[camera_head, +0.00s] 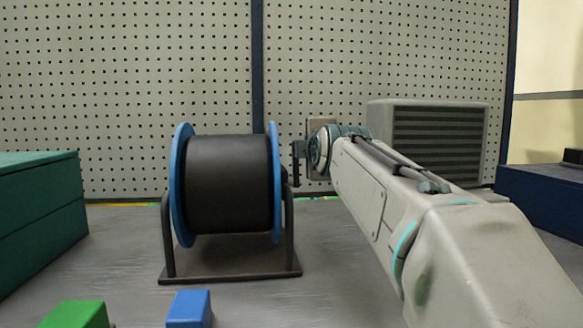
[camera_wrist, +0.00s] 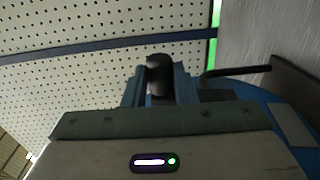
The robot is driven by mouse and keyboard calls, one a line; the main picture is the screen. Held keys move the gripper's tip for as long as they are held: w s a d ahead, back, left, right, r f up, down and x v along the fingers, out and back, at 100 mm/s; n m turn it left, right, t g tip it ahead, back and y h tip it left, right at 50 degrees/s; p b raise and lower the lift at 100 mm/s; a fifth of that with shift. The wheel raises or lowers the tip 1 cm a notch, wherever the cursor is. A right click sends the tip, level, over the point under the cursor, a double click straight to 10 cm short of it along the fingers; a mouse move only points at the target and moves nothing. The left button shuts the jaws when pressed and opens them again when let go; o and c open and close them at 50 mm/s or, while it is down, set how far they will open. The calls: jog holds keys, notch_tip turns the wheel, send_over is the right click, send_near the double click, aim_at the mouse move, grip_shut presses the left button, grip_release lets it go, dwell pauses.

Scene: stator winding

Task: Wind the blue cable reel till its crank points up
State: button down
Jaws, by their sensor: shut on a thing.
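The cable reel (camera_head: 228,185) has blue flanges and a drum wound with black cable. It stands on a dark frame on the bench. My gripper (camera_wrist: 159,80) is at the reel's right side and is shut on a dark knob (camera_wrist: 159,68), apparently the crank's handle. In the head view a dark upright piece (camera_head: 296,165) shows between the reel's right flange and my wrist; I cannot tell whether it is crank or finger. The crank's exact direction is unclear. A blue flange (camera_wrist: 268,100) also shows at the lower right of the wrist view.
A green box (camera_head: 35,215) stands at the left. A grey louvred unit (camera_head: 430,140) stands behind my arm, and a dark blue box (camera_head: 540,200) is at the right. Green (camera_head: 77,314) and blue (camera_head: 189,308) blocks lie at the front. A pegboard (camera_head: 120,80) closes the back.

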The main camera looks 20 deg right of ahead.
jog(key=shift+s+a+t+b, duration=0.1)
jog(key=shift+s+t+b, duration=0.25)
jog(key=shift+b, duration=0.35)
jog(key=shift+w, duration=0.1)
jog(key=c, duration=1.2)
grip_release()
jog(key=shift+o, duration=0.2)
